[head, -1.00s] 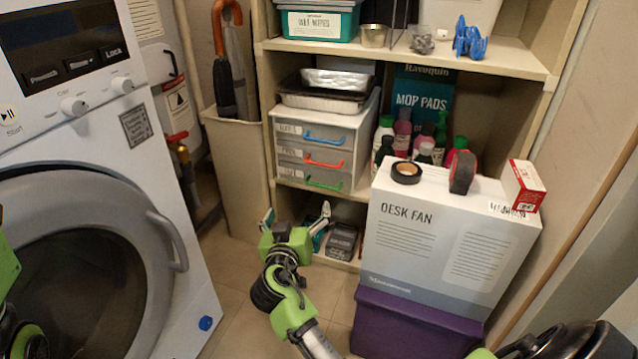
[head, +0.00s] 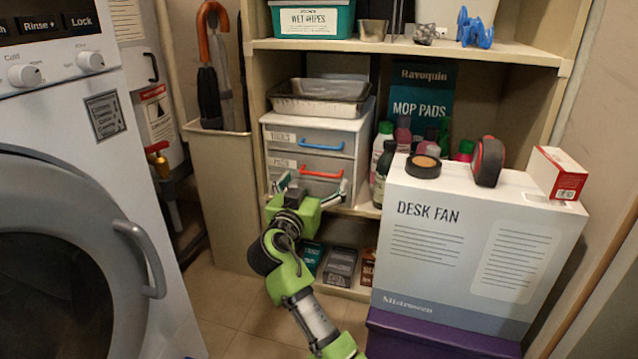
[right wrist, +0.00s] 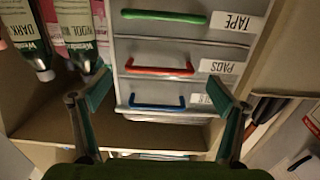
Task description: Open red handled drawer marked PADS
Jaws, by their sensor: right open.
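The grey drawer unit (head: 358,135) stands on the middle shelf. Its PADS drawer (head: 294,161) has a red handle (head: 320,173) and looks closed. In the right wrist view, which is upside down, the red handle (right wrist: 159,67) and PADS label (right wrist: 221,67) sit between the green-handled TAPE drawer (right wrist: 165,16) and the blue-handled drawer (right wrist: 155,106). My right gripper (head: 311,187) is open and empty in front of the unit, just below the red handle, and hides the lowest drawer. Its spread fingers (right wrist: 167,90) do not touch the handle. My left gripper is out of view.
Bottles (head: 384,150) stand right of the drawers. The desk fan box (head: 425,260) on a purple bin (head: 430,340) stands at the right front. A washer (head: 70,180) is at left and a beige bin (head: 222,190) beside the shelf. Foil trays (head: 318,103) lie on top.

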